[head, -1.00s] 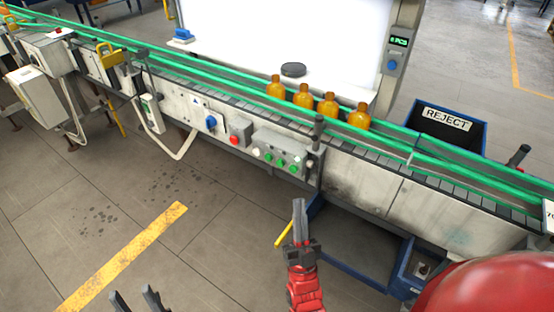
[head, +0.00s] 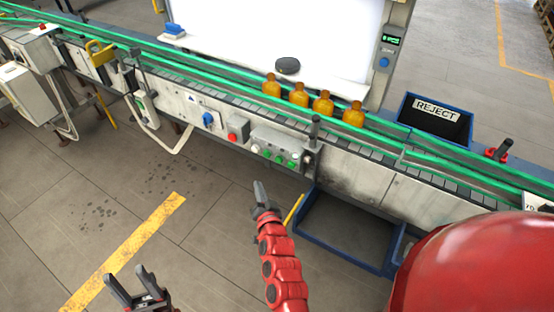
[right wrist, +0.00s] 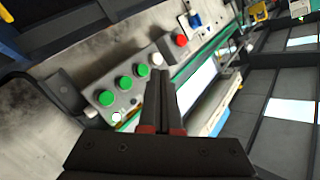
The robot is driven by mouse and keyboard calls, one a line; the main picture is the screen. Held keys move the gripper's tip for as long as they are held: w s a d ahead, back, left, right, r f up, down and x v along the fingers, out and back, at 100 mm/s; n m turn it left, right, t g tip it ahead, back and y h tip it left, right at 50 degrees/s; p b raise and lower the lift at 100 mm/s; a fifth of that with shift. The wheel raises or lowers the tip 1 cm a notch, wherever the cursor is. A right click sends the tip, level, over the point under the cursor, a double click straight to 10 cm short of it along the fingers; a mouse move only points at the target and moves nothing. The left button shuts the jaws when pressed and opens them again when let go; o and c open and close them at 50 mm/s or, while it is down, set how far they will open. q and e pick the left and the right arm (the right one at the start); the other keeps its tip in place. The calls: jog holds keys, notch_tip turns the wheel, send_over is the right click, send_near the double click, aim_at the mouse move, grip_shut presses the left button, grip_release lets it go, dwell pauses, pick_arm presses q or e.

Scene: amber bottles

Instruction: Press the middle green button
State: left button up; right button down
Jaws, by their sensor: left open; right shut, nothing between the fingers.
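My left gripper (head: 128,276) is open and empty over the floor at the lower left.
A red button (head: 232,137) and a blue switch (head: 208,119) sit left of the box. Several amber bottles (head: 298,97) stand on the conveyor above it. A blue bin (head: 340,255) lies below the conveyor, right of my right gripper. A REJECT bin (head: 436,118) stands behind the conveyor.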

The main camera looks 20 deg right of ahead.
aim_at(279, 159)
jog(key=w+d+b, duration=0.4)
jog(key=w+d, duration=0.1)
jog(key=d, duration=0.2)
jog(key=shift+w, duration=0.2)
dwell(1.4)
jog(key=shift+b, duration=0.35)
dwell(0.4)
jog(key=shift+w+d+b, duration=0.3)
jog(key=shift+d+b, duration=0.05)
